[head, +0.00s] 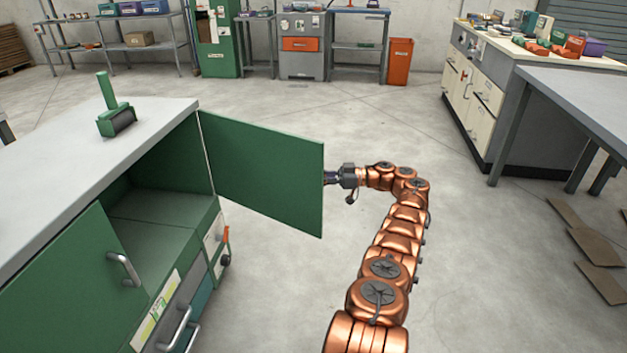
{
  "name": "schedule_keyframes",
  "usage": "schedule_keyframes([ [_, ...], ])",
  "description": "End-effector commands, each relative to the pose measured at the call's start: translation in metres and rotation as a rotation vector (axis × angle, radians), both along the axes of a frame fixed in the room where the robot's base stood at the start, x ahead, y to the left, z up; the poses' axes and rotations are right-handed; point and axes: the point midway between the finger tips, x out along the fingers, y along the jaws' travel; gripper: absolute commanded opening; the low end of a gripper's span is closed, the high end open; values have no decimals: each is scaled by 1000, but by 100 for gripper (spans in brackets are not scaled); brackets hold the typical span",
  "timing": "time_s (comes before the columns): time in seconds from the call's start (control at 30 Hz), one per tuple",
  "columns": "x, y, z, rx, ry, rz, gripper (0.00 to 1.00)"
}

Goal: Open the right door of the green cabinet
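The green cabinet (62,262) with a grey top stands at the left in the head view. Its right door (265,172) is swung wide open, out to the right of the cabinet, with its flat inner face towards me. The door's handle is hidden on its far side. The left door (85,285) is shut and has a metal handle. My gripper (330,178) is at the free edge of the right door. Its fingertips are partly hidden behind the door, so I cannot tell whether they are open or shut, or touching it.
A green roller-like tool (115,112) stands on the cabinet top (70,165). Drawers with handles sit below the doors. A grey table (590,100) and a workbench (478,95) stand at the right. Brown flat pieces (590,245) lie on the floor. The middle floor is clear.

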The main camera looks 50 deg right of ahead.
Motion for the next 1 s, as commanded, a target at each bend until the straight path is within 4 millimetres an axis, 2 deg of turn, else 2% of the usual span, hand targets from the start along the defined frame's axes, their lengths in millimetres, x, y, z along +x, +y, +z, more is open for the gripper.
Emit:
schedule_keyframes([
  [0.53, -5, -3, 0, -3, -3, -4, 0],
  [0.57, -5, -2, 1, -4, -3, -3, 19],
  [0.8, -2, -1, 0, -1, -4, 0, 43],
  [1.0, -2, 0, 0, -3, -3, 1, 43],
])
